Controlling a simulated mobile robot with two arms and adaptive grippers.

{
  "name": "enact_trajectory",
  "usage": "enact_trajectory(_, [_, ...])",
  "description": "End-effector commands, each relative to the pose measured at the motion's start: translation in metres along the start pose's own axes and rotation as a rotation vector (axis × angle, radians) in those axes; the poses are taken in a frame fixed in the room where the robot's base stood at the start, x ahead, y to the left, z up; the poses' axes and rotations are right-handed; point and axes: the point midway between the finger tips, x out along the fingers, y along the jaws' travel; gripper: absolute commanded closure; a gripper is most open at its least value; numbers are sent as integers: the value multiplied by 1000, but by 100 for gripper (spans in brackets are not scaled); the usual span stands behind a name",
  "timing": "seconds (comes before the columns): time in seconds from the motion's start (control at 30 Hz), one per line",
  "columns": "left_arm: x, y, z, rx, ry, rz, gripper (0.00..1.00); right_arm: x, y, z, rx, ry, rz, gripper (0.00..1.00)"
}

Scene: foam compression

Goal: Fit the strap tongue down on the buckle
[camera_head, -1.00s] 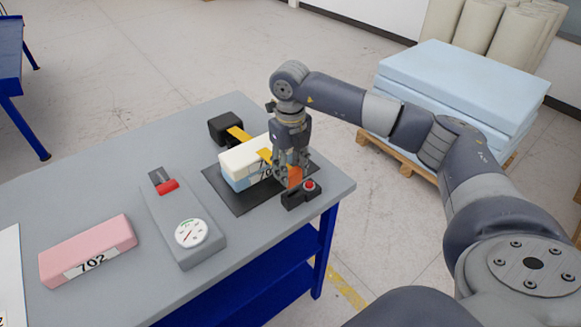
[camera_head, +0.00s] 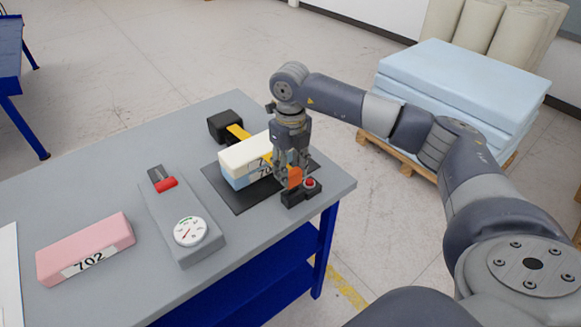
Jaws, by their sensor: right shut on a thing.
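A yellow strap (camera_head: 238,132) runs from a black block (camera_head: 225,125) over a stacked foam block, white on top and blue below (camera_head: 248,156). The foam lies on a dark mat (camera_head: 239,203). The black buckle (camera_head: 301,195) with a red button (camera_head: 310,183) sits at the mat's right end, near the table corner. My right gripper (camera_head: 290,176) points down just above the buckle, shut on the orange strap tongue (camera_head: 295,177). The tongue is at the buckle; its lower end is partly hidden, so I cannot tell if it is seated. My left gripper is not in view.
A grey gauge unit (camera_head: 180,258) with a dial (camera_head: 190,232) and red lever (camera_head: 166,184) stands left of the mat. A pink foam block (camera_head: 85,247) marked 702 lies farther left. The grey table (camera_head: 120,160) is clear behind them. Light blue foam sheets (camera_head: 460,85) lie on a pallet.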

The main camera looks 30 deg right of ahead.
Motion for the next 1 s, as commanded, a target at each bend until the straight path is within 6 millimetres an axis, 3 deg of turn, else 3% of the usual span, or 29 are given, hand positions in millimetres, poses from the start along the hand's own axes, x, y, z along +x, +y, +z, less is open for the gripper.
enact_trajectory(1.0, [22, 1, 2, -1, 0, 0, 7, 30, 0, 0, 0, 0, 0, 87])
